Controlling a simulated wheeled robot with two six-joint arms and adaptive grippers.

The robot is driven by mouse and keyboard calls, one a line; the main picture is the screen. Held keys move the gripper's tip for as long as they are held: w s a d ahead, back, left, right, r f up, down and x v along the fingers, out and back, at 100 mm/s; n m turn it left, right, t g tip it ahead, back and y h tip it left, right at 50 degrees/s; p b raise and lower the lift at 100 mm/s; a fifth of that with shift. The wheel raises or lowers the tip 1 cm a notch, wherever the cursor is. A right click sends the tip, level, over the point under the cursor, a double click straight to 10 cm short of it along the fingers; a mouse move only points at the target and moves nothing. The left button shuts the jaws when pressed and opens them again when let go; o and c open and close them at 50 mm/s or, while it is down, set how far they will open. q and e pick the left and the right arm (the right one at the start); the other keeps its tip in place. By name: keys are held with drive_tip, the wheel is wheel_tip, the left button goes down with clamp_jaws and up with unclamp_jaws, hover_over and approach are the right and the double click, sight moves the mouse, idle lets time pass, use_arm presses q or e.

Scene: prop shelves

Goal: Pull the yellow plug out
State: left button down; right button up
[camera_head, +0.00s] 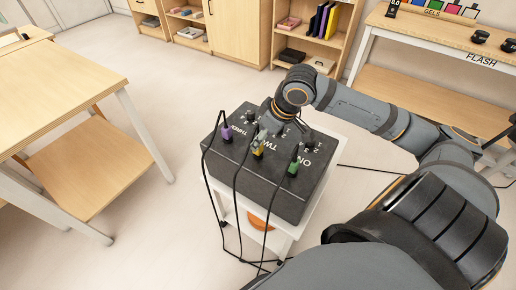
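The yellow plug (257,151) sits at the middle position of a dark box (273,181), below the partly covered label "TWO". A black cable hangs from it over the box's front edge. My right gripper (262,138) comes down from above and its fingertips are at the plug's upper part, partly covering it. Whether the fingers are closed on it is too small to tell. A purple plug (227,134) sits to the left by "THREE" and a green plug (293,168) to the right by "ONE". My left gripper is not in view.
The box stands on a small white cart (284,240); cables trail down to the floor. A wooden table (60,90) stands at the left, shelves (310,35) at the back, and a "FLASH" table (440,32) at the upper right. Black knobs rise from the box near the plugs.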

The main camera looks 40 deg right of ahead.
drive_tip(key=shift+w+a+f+b, duration=0.15)
drive_tip(key=shift+a+f+b, duration=0.15)
drive_tip(key=shift+f, duration=0.4)
drive_tip(key=shift+w+f, duration=0.25)
drive_tip(key=shift+f, duration=0.25)
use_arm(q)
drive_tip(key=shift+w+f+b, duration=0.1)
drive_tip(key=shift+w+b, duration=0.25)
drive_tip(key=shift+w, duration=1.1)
use_arm(e)
drive_tip(key=shift+w+f, duration=0.2)
drive_tip(key=shift+f, duration=0.35)
clamp_jaws()
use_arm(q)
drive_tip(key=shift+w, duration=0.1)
